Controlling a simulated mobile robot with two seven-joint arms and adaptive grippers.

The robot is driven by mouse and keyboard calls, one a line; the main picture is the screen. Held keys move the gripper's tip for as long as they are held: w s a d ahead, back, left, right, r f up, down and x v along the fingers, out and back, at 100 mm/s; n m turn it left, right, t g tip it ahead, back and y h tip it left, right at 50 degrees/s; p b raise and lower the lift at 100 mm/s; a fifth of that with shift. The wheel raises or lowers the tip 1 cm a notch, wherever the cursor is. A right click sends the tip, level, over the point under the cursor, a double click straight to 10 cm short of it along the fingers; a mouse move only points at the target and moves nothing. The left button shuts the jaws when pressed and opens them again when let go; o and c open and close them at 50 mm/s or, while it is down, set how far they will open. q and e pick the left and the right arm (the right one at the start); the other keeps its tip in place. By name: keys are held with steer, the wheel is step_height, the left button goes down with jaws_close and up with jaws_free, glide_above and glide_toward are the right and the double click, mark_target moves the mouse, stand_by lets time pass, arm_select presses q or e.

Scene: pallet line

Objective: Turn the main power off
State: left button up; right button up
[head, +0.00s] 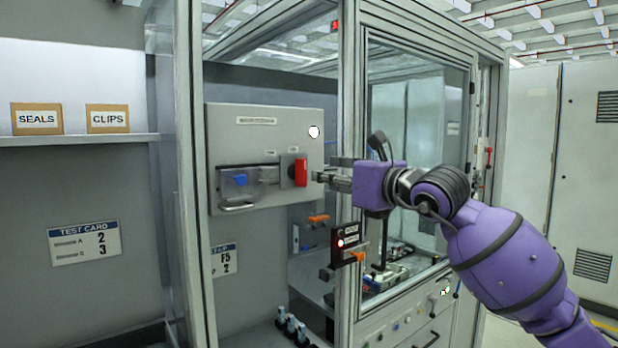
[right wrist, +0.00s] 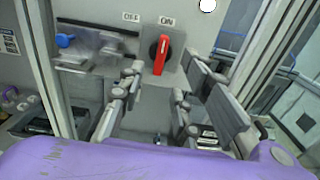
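The main power switch has a red handle (head: 301,172) on a grey panel box (head: 262,125) inside the framed cabinet. In the right wrist view the red handle (right wrist: 161,56) stands nearly upright below the ON label (right wrist: 167,20); an OFF label (right wrist: 131,17) is to its left. My right gripper (head: 321,177) is just right of the handle in the head view. In the right wrist view its two fingers are spread, one on each side of the handle's line, with nothing between them. I cannot tell whether they touch the handle. My left gripper is not in view.
A sliding bar with a blue knob (head: 240,180) sits left of the switch. A cabinet post (head: 348,120) stands close to my right gripper. A small box with a red light (head: 344,243) is below it. A shelf with SEALS and CLIPS boxes (head: 37,118) is at left.

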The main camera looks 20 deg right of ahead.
mark_target(305, 170)
steer(key=x, duration=0.3)
steer(key=p+x, duration=0.1)
steer(key=x, duration=0.3)
steer(key=shift+w+r, duration=0.1)
steer(key=shift+r, duration=0.1)
steer(key=shift+w+a+f, duration=0.1)
steer(key=shift+w, duration=0.25)
steer(key=shift+c, duration=0.5)
jaws_close()
